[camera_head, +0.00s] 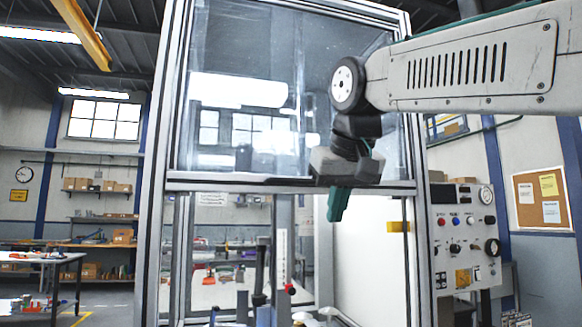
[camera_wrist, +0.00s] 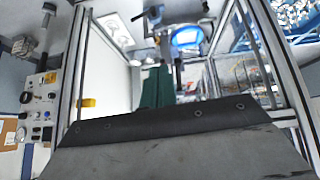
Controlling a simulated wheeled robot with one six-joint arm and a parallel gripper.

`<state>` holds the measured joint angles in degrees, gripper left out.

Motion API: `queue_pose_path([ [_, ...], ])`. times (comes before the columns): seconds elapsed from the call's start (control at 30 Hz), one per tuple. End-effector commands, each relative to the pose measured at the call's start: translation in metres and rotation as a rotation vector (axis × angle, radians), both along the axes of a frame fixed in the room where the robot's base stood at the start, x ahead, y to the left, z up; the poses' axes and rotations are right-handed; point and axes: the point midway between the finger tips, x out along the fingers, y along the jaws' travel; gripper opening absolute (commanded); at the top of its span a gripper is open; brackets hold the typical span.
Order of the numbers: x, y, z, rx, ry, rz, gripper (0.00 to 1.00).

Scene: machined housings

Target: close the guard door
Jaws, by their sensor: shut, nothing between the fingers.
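The guard door (camera_head: 250,110) is a clear panel in a grey metal frame, in the upper half of the machine enclosure in the head view. Its lower rail (camera_head: 240,186) runs across at mid height, and the opening below it is uncovered. My gripper (camera_head: 338,204) is shut and empty, its green fingers pointing down just below the rail's right part. It overlaps the rail in the picture; whether it touches cannot be told. In the wrist view, the green fingers (camera_wrist: 156,88) are together, pointing into the enclosure. The door panel is not clearly visible there.
Enclosure posts (camera_head: 153,230) stand on both sides of the opening. A control panel (camera_head: 466,237) with knobs and a gauge is at the right; it also shows in the wrist view (camera_wrist: 40,98). Fixtures (camera_head: 262,285) stand inside the enclosure. Workbenches (camera_head: 45,262) are at the far left.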

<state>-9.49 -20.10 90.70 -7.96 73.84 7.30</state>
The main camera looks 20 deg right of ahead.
Motion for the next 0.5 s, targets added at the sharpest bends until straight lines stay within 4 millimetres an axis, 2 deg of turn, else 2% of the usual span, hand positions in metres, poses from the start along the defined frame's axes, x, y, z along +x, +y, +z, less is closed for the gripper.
queue_pose_path([
  [0.03, 0.018, 0.009, 0.037, 0.005, -0.059, 0.004, 0.0],
  [0.1, 0.034, 0.018, 0.081, 0.014, -0.132, 0.005, 0.0],
  [0.2, 0.05, 0.028, 0.131, 0.028, -0.221, 0.002, 0.0],
  [0.33, 0.059, 0.036, 0.172, 0.046, -0.299, -0.002, 0.0],
  [0.4, 0.06, 0.038, 0.185, 0.052, -0.323, -0.003, 0.0],
  [0.5, 0.064, 0.039, 0.191, 0.056, -0.339, -0.004, 0.0],
])
